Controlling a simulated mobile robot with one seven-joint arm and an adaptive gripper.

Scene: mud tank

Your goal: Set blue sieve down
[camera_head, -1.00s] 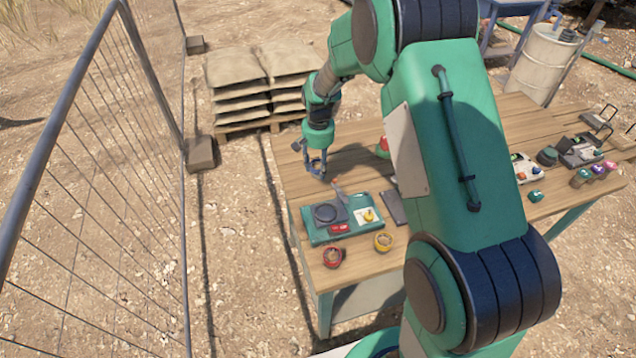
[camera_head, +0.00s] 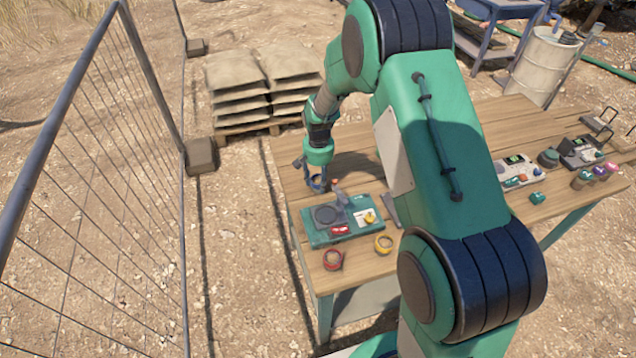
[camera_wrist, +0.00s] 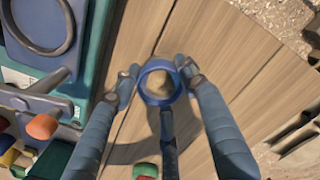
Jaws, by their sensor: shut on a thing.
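The blue sieve shows as a small blue ring (camera_wrist: 161,101) in the wrist view, with the wooden table seen through its middle. My gripper (camera_wrist: 156,80) is shut on it, with fingers at the ring's left, right and near sides. In the head view my gripper (camera_head: 317,184) points down over the left part of the wooden table (camera_head: 362,163), just behind the teal tray. The sieve is small there and partly hidden by the fingers. I cannot tell whether it touches the table top.
A wire fence (camera_head: 95,150) stands at left.

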